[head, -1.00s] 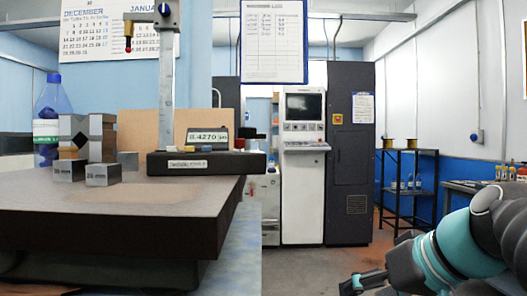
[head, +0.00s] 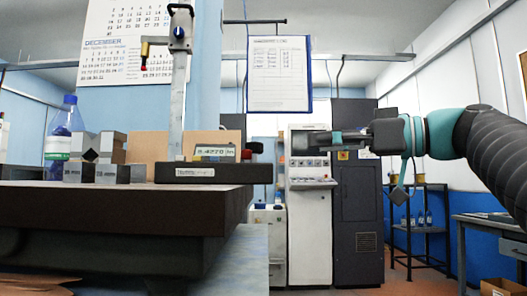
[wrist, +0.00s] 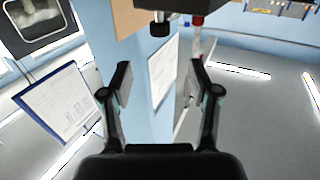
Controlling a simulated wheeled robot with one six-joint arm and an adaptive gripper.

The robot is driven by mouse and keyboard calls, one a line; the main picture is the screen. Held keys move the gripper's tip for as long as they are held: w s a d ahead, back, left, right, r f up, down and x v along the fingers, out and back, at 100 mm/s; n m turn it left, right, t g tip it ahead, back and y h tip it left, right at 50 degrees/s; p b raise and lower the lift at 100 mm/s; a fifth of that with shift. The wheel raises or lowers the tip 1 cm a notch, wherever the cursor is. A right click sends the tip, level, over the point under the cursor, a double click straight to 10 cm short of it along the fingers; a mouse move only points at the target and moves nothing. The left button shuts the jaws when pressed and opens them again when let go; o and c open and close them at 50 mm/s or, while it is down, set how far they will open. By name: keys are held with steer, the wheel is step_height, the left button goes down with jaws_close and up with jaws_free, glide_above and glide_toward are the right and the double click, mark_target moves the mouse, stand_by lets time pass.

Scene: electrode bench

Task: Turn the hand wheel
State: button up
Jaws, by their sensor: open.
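A grey gauge stand (head: 212,172) with a dark base and an upright column is on the bench slab at left. A small black knob (head: 254,147) at the right end of its base looks like the hand wheel, though it is too small to be sure. My gripper (head: 298,142) is open and empty, to the right of this knob and apart from it, pointing left. In the wrist view, which looks upside down, both fingers (wrist: 160,66) are spread. A black knob (wrist: 160,26) shows on a dark block beyond them.
The dark slab (head: 110,208) carries metal blocks (head: 80,172) and a blue bottle (head: 62,135). A clipboard (head: 279,75) hangs behind, also visible in the wrist view (wrist: 62,105). A white cabinet (head: 310,220) stands behind my gripper. Air around my gripper looks clear.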

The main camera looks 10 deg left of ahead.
mark_target(262, 147)
steer(key=p+x, duration=0.1)
steer(key=x, duration=1.2)
steer(key=shift+a, duration=0.1)
steer(key=shift+f, duration=0.1)
jaws_close()
